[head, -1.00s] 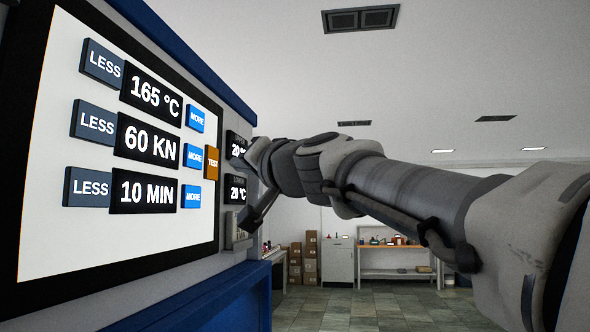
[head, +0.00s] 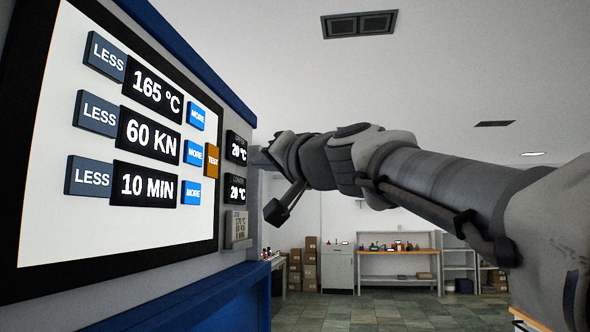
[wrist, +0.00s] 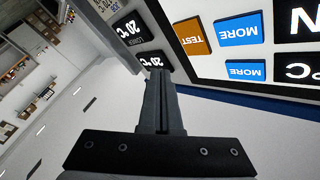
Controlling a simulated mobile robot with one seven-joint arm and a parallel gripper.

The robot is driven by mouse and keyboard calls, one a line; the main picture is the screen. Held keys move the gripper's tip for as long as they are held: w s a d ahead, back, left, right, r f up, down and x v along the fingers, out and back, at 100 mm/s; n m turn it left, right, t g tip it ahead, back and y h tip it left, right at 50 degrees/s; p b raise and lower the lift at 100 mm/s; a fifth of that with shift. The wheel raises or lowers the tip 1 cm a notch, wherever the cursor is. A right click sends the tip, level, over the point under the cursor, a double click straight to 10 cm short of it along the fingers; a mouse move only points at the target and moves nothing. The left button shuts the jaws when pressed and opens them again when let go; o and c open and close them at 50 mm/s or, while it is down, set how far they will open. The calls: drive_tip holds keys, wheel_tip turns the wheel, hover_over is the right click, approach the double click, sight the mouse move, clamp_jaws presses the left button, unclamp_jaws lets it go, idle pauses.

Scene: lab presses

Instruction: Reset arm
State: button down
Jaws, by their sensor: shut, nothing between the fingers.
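My gripper (wrist: 159,78) is shut and empty in the wrist view, its fingers together and pointing toward the press panel. In the head view my arm reaches in from the right, its end beside the panel's right edge; the fingertips are hard to make out there. The control panel (head: 120,222) reads 165 °C, 60 KN and 10 MIN. It has grey LESS buttons, blue MORE buttons and an orange TEST button (head: 212,161). I cannot tell from the wrist view how far the fingertips are from the panel.
Two small displays (head: 236,188) reading 20 °C sit on the side strip, above a small label (head: 239,224). The blue press body (head: 215,300) is below the panel. Boxes (head: 310,262), a cabinet (head: 338,266) and a workbench (head: 398,252) stand far back. Open floor lies between.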

drive_tip(key=s+d+f+g+h, duration=0.3)
drive_tip(key=s+d+f, duration=0.4)
drive_tip(key=f, duration=0.9)
drive_tip(key=s+d+f+g+h, duration=0.3)
drive_tip(key=s+d+f+h, duration=0.2)
drive_tip(key=f, duration=1)
drive_tip(key=s+d+f+g+h, duration=0.3)
drive_tip(key=s+d+f, duration=0.7)
drive_tip(key=f, duration=0.6)
drive_tip(key=shift+s+f+g+h, duration=0.3)
drive_tip(key=shift+s+g+h, duration=0.15)
drive_tip(key=shift+s, duration=0.25)
